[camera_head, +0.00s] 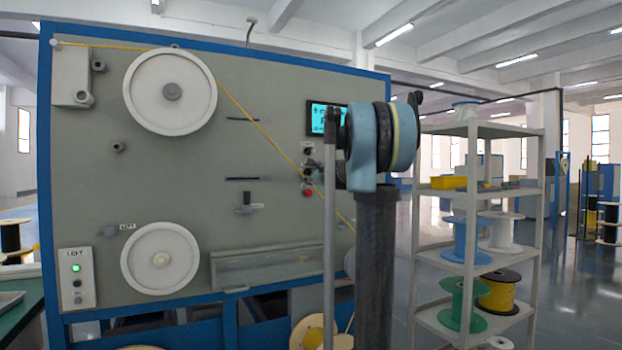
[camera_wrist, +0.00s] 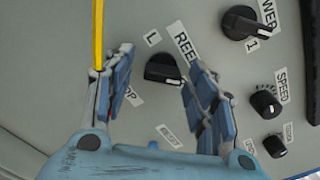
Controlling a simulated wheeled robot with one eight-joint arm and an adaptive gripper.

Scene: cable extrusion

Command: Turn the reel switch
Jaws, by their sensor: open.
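The reel switch (camera_wrist: 163,70) is a black knob with a light pointer line on the grey panel, beside a white REEL label (camera_wrist: 184,40) in the wrist view. My gripper (camera_wrist: 160,62) is open, with one blue-grey finger on each side of the switch. The switch appears slightly nearer the right finger; whether either finger touches it I cannot tell. In the head view my blue arm joint and dark column stand in front of this part of the panel, and I cannot make out the gripper clearly.
A yellow cable (camera_wrist: 98,30) runs down to the left finger in the wrist view. The power knob (camera_wrist: 240,22) and speed knob (camera_wrist: 266,104) sit right of the fingers. In the head view the machine panel (camera_head: 190,215) carries two white reels; a shelf (camera_head: 490,257) with spools stands right.

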